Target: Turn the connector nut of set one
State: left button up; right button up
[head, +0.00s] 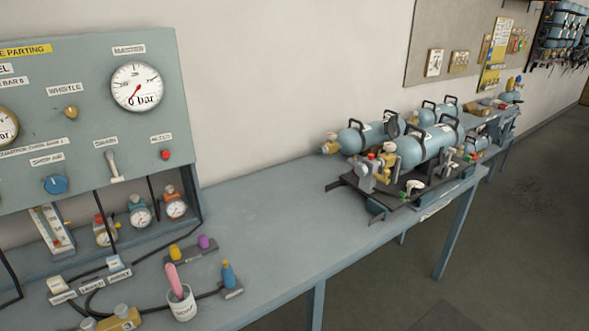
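A breathing set with pale blue cylinders (428,147) and black handles lies on a dark cradle (413,195) at the right part of the bench. Small valve fittings, one with a red top (371,157), sit at its near left end. A brass-coloured fitting (329,143) is on the left end of the rear cylinder. I cannot tell which set is set one, and the connector nut is too small to pick out. Neither of my grippers is in view.
A grey test panel (90,110) with a master gauge (137,87) stands at the left. A white cup (182,304), coloured fittings and hoses lie before it. The middle of the bench (275,215) is clear. More equipment (508,97) stands farther back.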

aim_at(362, 169)
jog(key=u, duration=0.25)
jog(key=i, duration=1)
